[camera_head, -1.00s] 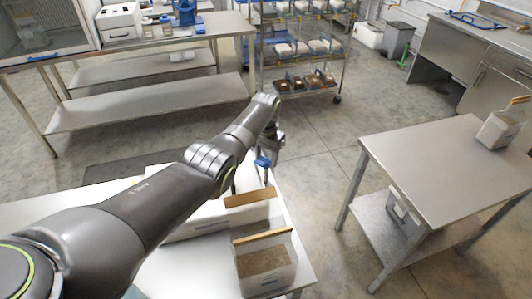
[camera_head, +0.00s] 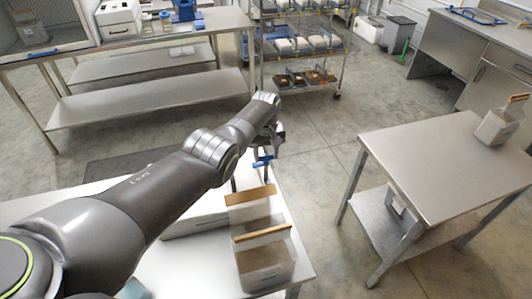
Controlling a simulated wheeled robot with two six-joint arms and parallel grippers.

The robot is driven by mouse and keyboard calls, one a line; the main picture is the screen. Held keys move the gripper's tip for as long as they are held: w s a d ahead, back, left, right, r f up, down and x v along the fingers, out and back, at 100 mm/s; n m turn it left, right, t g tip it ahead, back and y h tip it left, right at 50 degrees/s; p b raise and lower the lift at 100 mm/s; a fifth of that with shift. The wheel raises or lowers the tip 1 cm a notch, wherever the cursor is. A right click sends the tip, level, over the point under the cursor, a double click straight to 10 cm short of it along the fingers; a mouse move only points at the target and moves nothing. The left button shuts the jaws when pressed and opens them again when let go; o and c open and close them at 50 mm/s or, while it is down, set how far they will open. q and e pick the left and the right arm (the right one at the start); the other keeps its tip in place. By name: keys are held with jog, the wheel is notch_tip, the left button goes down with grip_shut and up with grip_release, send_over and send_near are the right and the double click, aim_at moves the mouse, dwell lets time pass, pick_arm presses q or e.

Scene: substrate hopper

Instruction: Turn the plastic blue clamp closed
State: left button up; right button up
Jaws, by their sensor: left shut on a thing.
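The blue clamp (camera_head: 262,162) shows as a small blue piece at the far end of the white table, just below my left gripper (camera_head: 270,148). My left arm reaches in from the left, and its gripper is shut on the clamp's handle. The arm hides part of what the clamp sits on, and the fingertips are small and hard to make out. My right gripper is not in view.
Two bags or boxes with brown top edges stand on the white table: a rear one (camera_head: 250,211) and a front one (camera_head: 266,268). A steel table (camera_head: 430,165) with a white bag (camera_head: 500,126) stands to the right. Open floor lies between the tables.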

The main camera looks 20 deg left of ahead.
aim_at(266, 156)
pick_arm(q)
jog(key=shift+w+r+n, duration=0.1)
jog(key=shift+r+n, duration=0.05)
jog(key=shift+n, duration=0.35)
jog(key=o, duration=0.8)
jog(key=shift+o, duration=1)
jog(key=shift+r+p, duration=0.4)
jog(key=shift+r, duration=0.05)
notch_tip(266, 156, up, 5)
jog(key=shift+r+p, duration=0.1)
jog(key=shift+p, duration=0.65)
notch_tip(266, 156, up, 11)
jog(key=b, duration=0.2)
